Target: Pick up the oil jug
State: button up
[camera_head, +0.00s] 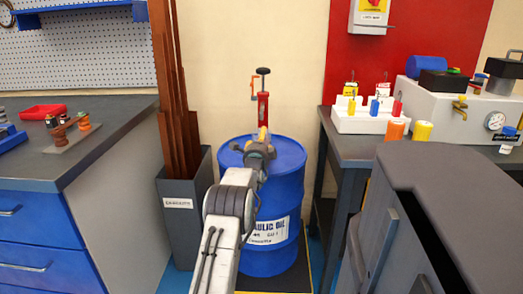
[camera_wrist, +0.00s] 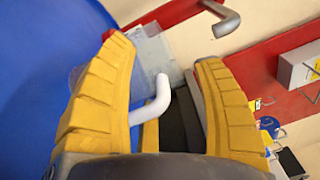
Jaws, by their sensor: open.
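In the wrist view a pale translucent vessel (camera_wrist: 154,52), which looks like the oil jug, shows just beyond and between my fingertips. A white curved bar (camera_wrist: 153,104), perhaps its handle or spout, lies between the yellow fingers. My gripper (camera_wrist: 165,53) is open, with one finger on each side; I cannot tell whether either touches it. In the head view my gripper (camera_head: 262,134) is over the top of the blue oil drum (camera_head: 284,180), near the red hand pump (camera_head: 263,108). The jug cannot be made out there, with my arm in front.
A grey bin (camera_head: 184,240) of long copper bars stands left of the drum. A grey-topped bench (camera_head: 350,150) with a white rack (camera_head: 365,122) stands to the right. A workbench (camera_head: 100,160) is at the left. A dark cabinet (camera_head: 450,190) fills the right foreground.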

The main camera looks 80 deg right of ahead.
jog(key=shift+c, duration=0.2)
grip_shut()
dwell(0.6)
